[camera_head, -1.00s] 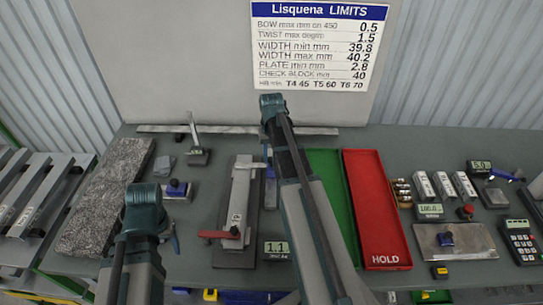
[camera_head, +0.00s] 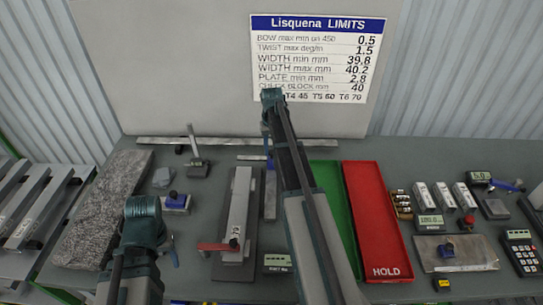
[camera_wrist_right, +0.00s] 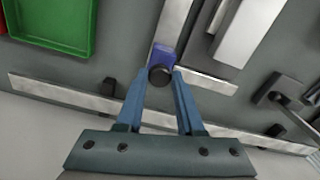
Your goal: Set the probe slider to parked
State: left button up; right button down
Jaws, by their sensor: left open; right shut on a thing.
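The probe slider is a blue block (camera_wrist_right: 161,54) with a dark round knob (camera_wrist_right: 159,75), on a narrow metal rail (camera_wrist_right: 172,22). A flat metal bar (camera_wrist_right: 212,82) reaches sideways from it, just past the end of a pale workpiece bar (camera_wrist_right: 250,28). My right gripper (camera_wrist_right: 160,77) is shut on the knob. In the head view my right arm hides most of the slider, and the rail (camera_head: 270,197) shows beside the workpiece (camera_head: 238,205). My left gripper (camera_head: 172,252) is open and empty, partly hidden by its own arm.
A small display (camera_head: 277,263) stands near the rail's near end; its reading is illegible. A red HOLD tray (camera_head: 378,220) and a green tray (camera_head: 330,190) lie to the right. A granite slab (camera_head: 100,215) lies at left. A long straightedge (camera_head: 220,142) runs along the back.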

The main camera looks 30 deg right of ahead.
jog(key=shift+w+d, duration=0.15)
jog(key=shift+w, duration=0.05)
jog(key=c, duration=0.5)
grip_release()
jog(key=shift+c, duration=0.2)
jog(key=shift+r, duration=0.1)
notch_tip(320, 180, up, 14)
jog(key=p, duration=1.4)
jog(key=shift+f, duration=0.25)
